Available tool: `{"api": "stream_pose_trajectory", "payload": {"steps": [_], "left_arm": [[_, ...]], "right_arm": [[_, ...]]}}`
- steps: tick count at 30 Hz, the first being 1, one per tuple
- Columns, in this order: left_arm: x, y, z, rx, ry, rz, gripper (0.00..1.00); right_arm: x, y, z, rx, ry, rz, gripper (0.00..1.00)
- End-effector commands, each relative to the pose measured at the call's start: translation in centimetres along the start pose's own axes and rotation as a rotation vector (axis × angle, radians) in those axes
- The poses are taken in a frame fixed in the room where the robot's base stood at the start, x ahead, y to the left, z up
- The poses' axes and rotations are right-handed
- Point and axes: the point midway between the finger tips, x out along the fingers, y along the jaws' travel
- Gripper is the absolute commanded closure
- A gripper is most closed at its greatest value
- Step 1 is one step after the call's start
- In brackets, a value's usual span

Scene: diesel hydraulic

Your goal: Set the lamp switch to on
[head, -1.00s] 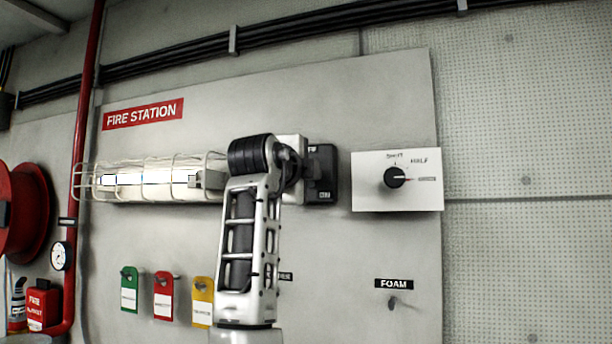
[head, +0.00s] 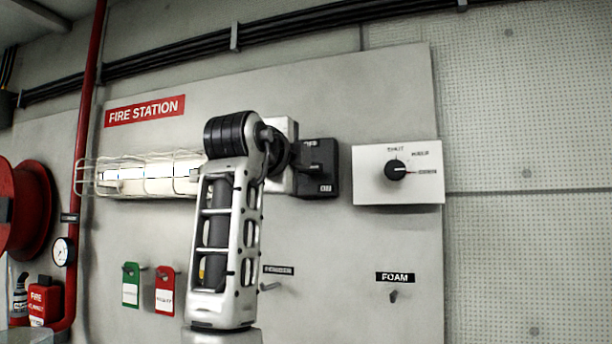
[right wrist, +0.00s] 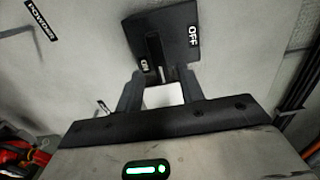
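The lamp switch is a dark box (head: 322,152) on the wall panel, right of the caged lamp (head: 150,178). OFF is marked at its top and ON at its bottom. In the right wrist view the box (right wrist: 178,22) shows a dark lever (right wrist: 155,50) standing out between the OFF and ON labels, near ON in the picture; its exact setting is hard to tell. My right gripper (right wrist: 160,70) is open, its two fingertips apart at the box's near edge, around or just short of the lever. In the head view my right wrist partly hides the gripper. My left gripper is not in view.
A white plate with a black knob (head: 396,170) is right of the switch. Green (head: 131,286) and red (head: 165,292) tags hang below the lamp. Small hooks sit under the POWDER and FOAM labels (head: 395,278). A red pipe and hose reel (head: 30,215) are at left.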

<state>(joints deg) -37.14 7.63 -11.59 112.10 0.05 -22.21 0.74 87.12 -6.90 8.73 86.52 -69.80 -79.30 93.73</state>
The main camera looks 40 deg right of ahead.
Motion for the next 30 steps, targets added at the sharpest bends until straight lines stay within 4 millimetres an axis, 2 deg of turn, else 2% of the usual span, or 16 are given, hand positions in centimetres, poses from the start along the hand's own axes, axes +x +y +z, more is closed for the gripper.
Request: {"api": "stream_pose_trajectory", "payload": {"steps": [1, 6, 13, 19, 30], "left_arm": [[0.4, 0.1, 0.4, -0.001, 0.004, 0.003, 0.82], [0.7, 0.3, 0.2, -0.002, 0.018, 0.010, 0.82], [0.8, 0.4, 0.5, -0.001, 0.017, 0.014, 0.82], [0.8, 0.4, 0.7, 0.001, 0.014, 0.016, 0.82], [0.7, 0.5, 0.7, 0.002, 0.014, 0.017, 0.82]], "right_arm": [[-1.4, 0.4, 0.1, 0.002, -0.004, -0.002, 0.62], [-5.6, 0.3, 0.1, 0.002, -0.004, -0.001, 0.62], [-9.6, 0.2, 0.0, 0.001, -0.001, 0.000, 0.62], [-10.8, 0.1, 0.0, 0.000, 0.001, 0.002, 0.62], [-10.9, 0.1, 0.0, 0.000, 0.001, 0.002, 0.62]]}}
